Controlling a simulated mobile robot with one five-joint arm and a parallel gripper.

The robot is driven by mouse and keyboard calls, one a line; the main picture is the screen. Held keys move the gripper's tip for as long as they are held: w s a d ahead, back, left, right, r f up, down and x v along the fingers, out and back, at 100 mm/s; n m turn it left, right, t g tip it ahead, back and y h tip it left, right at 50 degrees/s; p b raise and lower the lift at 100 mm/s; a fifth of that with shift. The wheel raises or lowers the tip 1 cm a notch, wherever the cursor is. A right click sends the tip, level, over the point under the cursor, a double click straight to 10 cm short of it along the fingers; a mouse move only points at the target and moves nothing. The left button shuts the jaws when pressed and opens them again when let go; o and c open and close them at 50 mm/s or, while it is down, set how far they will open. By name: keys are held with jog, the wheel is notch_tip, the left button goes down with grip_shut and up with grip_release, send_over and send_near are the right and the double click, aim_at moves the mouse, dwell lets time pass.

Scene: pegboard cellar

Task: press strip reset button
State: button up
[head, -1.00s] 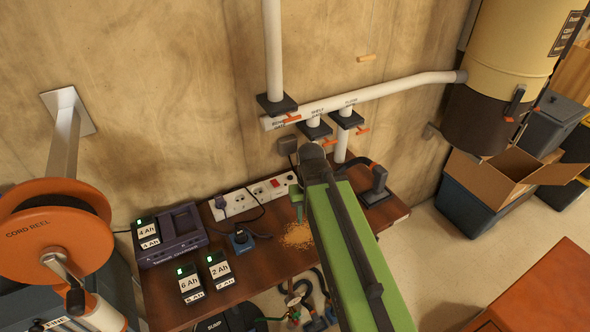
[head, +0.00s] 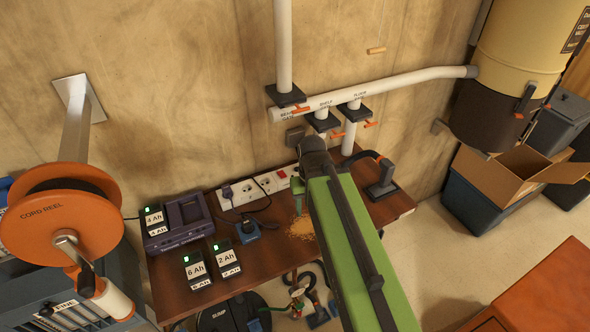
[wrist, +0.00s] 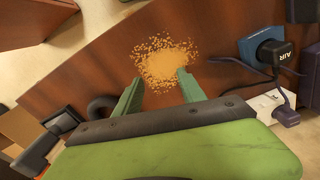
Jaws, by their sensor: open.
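The white power strip (head: 240,194) lies along the back of the brown bench, against the wall. A small red part (head: 281,174) shows near its right end; I cannot tell a separate reset button. Plugs sit in the strip's left part. The wrist view shows only one end of the strip (wrist: 262,103), at right, with a purple plug. My gripper (wrist: 158,88) is open and empty, its green fingers above the bench beside a sawdust patch. In the head view my gripper (head: 298,202) is mostly hidden by my arm, just in front of the strip's right end.
Sawdust (head: 303,227) lies under my gripper. A blue plug adapter (head: 246,231), a purple charger (head: 180,224) and labelled batteries (head: 197,269) stand to the left. A black tool (head: 382,180) stands at right. White pipes (head: 350,92) run above the bench.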

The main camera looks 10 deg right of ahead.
grip_shut()
jog(key=shift+a, duration=0.1)
dwell(1.2)
notch_tip(320, 180, up, 5)
jog(key=p, duration=0.5)
jog(key=shift+w, duration=0.1)
